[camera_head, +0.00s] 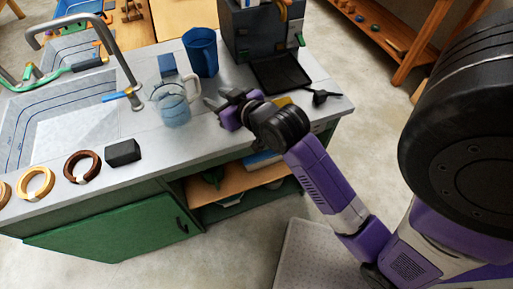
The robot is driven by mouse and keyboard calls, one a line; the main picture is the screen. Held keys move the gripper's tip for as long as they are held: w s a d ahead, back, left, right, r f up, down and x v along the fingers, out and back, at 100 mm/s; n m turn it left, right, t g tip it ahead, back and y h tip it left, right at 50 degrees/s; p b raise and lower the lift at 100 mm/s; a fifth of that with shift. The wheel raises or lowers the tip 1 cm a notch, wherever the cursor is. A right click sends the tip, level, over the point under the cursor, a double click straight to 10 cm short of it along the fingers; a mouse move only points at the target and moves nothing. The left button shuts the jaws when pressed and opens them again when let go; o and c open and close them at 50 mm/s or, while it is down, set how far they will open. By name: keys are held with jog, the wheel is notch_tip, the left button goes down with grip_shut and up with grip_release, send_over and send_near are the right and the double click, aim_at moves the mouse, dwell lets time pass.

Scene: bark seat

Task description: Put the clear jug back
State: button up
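The clear jug (175,110) stands upright on the grey counter, right of the sink, and looks bluish and see-through. An opaque blue jug (201,54) stands behind, to the upper right of the clear one.
A small blue item (167,66) is behind the clear jug. A dark machine (262,32) with a black tray (280,73) is at the back right. The sink (62,115) and tap (122,72) are left. A black block (123,153) and several rings line the front edge.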

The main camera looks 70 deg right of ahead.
jog(key=s+a+f+n+t+y, duration=0.1)
jog(key=s+a+f, duration=0.1)
jog(key=a, duration=0.3)
jog(key=s+a+f+n+y, duration=0.1)
jog(key=s+a+f, duration=0.15)
jog(key=a, duration=0.25)
jog(key=s+a+r+n+t+y, duration=0.1)
jog(key=s+a+r+n+y, duration=0.1)
jog(key=s+a, duration=0.5)
jog(key=s+a+r+n+t+y, duration=0.1)
jog(key=s+a+r+n+y, duration=0.1)
jog(key=s+a, duration=0.6)
jog(key=shift+s+r+y, duration=0.3)
jog(key=shift+r+y, duration=0.1)
